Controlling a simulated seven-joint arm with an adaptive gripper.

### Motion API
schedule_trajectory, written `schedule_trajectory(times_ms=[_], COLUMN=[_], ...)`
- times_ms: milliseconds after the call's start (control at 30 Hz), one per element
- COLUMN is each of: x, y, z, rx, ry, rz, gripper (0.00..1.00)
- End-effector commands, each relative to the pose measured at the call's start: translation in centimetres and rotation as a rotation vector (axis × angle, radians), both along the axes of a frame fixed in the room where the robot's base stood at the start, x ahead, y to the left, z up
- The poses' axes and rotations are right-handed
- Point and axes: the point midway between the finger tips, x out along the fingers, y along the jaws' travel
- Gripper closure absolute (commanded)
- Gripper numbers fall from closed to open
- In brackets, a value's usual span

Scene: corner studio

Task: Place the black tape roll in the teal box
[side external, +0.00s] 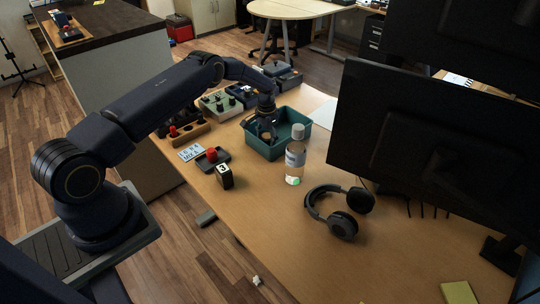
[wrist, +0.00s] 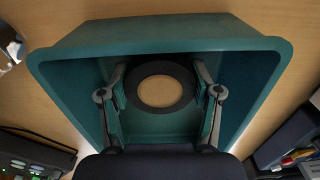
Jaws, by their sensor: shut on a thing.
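The teal box (side external: 293,116) stands on the wooden desk, open at the top. It fills much of the wrist view (wrist: 75,90). My gripper (side external: 268,135) points down into the box, near its left side in the side view. In the wrist view, my gripper (wrist: 160,92) has one finger on each side of the black tape roll (wrist: 130,90), closed on its outer edge. The roll lies flat-on to the camera, inside the outline of the box walls. I cannot tell whether it touches the box floor.
A clear bottle (side external: 295,160) stands just in front of the box. Headphones (side external: 340,211) lie nearer on the desk. A tray with a red knob (side external: 212,156) and a black block (side external: 224,176) sit to the left. Large monitors (side external: 430,140) stand at right.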

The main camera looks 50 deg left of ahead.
Motion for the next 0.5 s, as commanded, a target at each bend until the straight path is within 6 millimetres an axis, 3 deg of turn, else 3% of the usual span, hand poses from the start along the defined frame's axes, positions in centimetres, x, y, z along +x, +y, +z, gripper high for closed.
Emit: schedule_trajectory(times_ms=[233,267,500], x=[0.00,0.00,0.00], y=[0.00,0.00,0.00], z=[-0.23,-0.23,-0.19], rx=[0.000,0.000,0.000], ry=[0.000,0.000,0.000], rz=[0.000,0.000,0.000], gripper=[0.74,0.34,0.11])
